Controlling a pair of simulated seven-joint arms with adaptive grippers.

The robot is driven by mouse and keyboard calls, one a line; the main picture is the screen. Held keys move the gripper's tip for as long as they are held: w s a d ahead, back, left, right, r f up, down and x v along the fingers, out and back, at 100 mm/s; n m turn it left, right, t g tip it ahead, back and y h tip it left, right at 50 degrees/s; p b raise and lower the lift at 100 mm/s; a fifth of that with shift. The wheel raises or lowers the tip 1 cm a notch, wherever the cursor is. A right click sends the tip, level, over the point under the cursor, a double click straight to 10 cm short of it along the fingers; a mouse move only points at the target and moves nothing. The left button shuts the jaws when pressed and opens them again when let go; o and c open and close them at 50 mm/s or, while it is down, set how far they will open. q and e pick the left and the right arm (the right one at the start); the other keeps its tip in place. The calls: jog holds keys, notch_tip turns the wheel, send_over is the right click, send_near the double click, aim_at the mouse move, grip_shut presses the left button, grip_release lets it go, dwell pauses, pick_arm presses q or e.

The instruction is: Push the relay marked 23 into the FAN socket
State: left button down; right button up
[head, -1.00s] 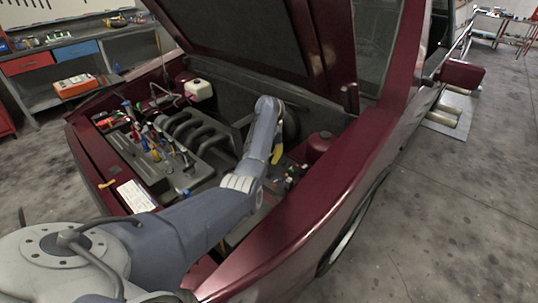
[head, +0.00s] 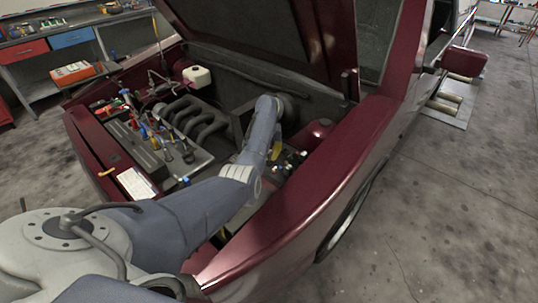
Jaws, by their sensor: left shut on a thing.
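My left arm reaches from the lower left into the open engine bay of the dark red car. Its wrist bends down near the right side of the bay, and my left gripper (head: 275,151) is mostly hidden behind the arm, low beside a group of small dark and light parts (head: 291,157). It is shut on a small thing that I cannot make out. I cannot read the mark 23 or the FAN label, and I cannot tell the relay or its socket apart here. My right gripper is out of view.
The car's right-hand fender (head: 310,205) runs close along my arm, and the raised hood (head: 255,35) hangs over the bay. Several coloured tools (head: 158,135) stand left of the arm, near the curved pipes (head: 190,115). A white tank (head: 197,76) is at the back.

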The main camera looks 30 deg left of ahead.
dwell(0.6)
pick_arm(q)
jog(key=shift+f, duration=0.9)
dwell(1.8)
jog(key=c, duration=1.4)
grip_release()
